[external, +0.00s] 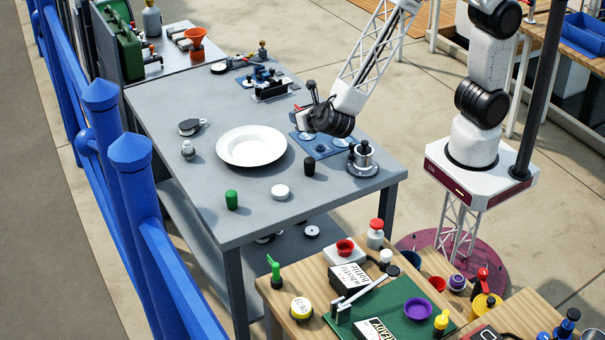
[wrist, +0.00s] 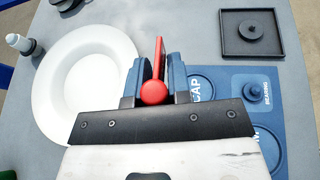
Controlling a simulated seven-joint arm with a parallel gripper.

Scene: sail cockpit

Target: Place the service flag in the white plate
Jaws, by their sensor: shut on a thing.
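The white plate (external: 252,147) lies empty on the grey table in the external view. It also shows at the left of the wrist view (wrist: 62,92). My gripper (wrist: 153,82) is shut on a slim red piece with a round red knob, which I take to be the service flag (wrist: 154,93). In the external view my gripper (external: 306,118) is to the right of the plate, above the blue mat. The flag's lower part is hidden by the fingers and wrist. In the wrist view the flag is just right of the plate's rim.
A blue mat (wrist: 222,80) with labelled round spots lies beside the plate. A black square tray (wrist: 251,38) is behind it. A green cylinder (external: 232,200), a white disc (external: 280,192), a black cylinder (external: 309,167) and a metal pot (external: 363,158) stand near the table's front.

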